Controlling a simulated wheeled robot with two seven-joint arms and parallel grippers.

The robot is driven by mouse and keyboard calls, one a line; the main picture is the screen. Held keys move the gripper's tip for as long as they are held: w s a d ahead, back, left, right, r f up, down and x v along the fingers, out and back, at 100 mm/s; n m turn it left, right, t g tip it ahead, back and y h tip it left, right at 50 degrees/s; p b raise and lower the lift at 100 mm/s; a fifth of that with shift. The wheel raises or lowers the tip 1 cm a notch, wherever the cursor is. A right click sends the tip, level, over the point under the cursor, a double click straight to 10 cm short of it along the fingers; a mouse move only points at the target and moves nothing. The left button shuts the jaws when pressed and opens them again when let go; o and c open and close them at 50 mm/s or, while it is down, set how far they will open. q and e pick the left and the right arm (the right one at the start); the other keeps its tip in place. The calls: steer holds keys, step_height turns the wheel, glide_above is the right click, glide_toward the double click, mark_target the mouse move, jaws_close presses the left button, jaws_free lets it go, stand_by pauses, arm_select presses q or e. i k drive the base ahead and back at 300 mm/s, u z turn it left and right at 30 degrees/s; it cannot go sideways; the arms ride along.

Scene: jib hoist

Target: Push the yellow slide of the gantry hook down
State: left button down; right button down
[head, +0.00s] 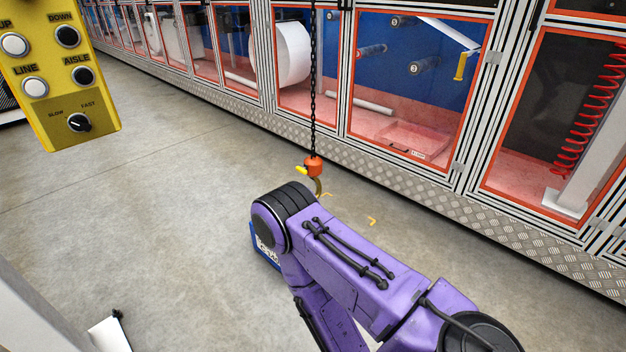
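The gantry hook hangs on a black chain (313,90) near the middle of the head view. It has an orange block (313,166) with a hook (319,186) below it. The small yellow slide (301,170) sticks out on the left side of the orange block. My purple right arm rises from the bottom right, and its bend lies just below the hook in the picture. The lower tip of the hook is close to the arm's outline. Neither gripper shows.
A yellow pendant control (62,112) with buttons and a slow/fast knob hangs at the upper left. A blue object (264,252) with a white label is partly hidden behind my arm. Orange-framed cabinets (415,85) line the back. Grey floor (140,190) is open at left.

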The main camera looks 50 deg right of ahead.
mark_target(304, 170)
steer(key=z, duration=0.9)
steer(key=i, duration=1.85)
steer(key=z, duration=0.35)
